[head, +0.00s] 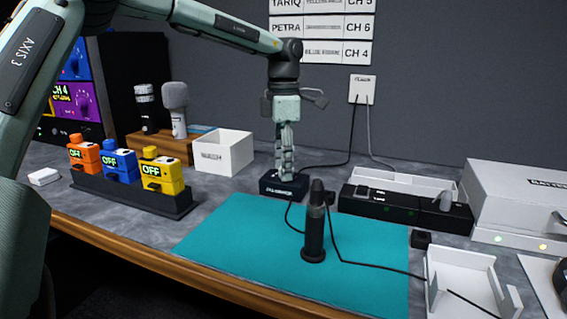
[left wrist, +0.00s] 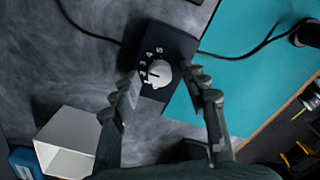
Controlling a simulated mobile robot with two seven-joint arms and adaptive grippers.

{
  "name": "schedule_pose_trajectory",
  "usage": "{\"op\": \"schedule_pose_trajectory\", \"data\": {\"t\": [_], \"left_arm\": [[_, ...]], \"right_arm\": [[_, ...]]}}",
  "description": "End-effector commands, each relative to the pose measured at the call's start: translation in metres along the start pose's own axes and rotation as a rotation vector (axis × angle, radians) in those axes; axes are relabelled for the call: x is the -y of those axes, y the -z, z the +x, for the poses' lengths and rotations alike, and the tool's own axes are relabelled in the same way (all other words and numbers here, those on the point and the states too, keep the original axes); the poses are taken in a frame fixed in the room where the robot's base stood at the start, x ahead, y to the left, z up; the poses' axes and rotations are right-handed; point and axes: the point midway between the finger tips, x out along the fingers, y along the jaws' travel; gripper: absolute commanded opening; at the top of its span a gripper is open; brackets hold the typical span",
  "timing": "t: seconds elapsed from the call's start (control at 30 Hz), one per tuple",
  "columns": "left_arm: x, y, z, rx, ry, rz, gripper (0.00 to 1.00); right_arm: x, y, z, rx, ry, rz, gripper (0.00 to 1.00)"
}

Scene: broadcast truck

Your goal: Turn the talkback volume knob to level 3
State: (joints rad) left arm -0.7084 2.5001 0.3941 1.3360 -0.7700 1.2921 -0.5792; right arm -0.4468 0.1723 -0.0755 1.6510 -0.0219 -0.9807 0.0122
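The talkback box (head: 270,187) is a small dark box on the grey desk, behind the teal mat. In the left wrist view the same box (left wrist: 178,42) has a round white volume knob (left wrist: 159,72) with printed numbers up to 5 around it. The knob's mark seems to face the low numbers at the left, but I cannot read the exact level. My left gripper (head: 285,178) points straight down over the box. In the left wrist view its fingers (left wrist: 161,82) are apart, one on each side of the knob. I cannot tell whether they touch it. My right gripper is out of view.
A microphone (head: 314,235) stands on the teal mat (head: 235,235), with a cable beside it. A white open box (head: 222,153) is left of my gripper. Orange, blue and yellow packs stand in a dark rack (head: 130,195). A dark charger (head: 405,205) is at the right.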

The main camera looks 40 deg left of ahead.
Motion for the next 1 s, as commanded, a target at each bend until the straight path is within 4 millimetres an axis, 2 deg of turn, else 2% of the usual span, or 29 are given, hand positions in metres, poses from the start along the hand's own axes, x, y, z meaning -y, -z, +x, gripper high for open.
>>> {"op": "schedule_pose_trajectory", "data": {"t": [0.17,0.27,0.37,0.7,0.83,1.0], "left_arm": [[0.000,0.000,-0.001,-0.001,0.001,0.000,0.44],[0.000,0.000,-0.008,-0.001,0.000,-0.001,0.44],[0.000,-0.001,-0.024,0.001,-0.003,0.000,0.44],[0.000,-0.001,-0.094,0.002,-0.002,0.000,0.44],[0.000,-0.001,-0.110,0.002,0.000,0.000,0.44],[0.000,0.000,-0.119,0.000,0.000,0.000,0.44]], "right_arm": [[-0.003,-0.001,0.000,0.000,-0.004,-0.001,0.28],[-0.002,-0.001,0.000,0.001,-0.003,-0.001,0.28],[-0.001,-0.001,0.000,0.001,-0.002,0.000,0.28],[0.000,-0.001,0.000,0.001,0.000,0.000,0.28],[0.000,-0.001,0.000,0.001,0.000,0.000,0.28],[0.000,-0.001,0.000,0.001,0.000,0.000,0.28]]}}
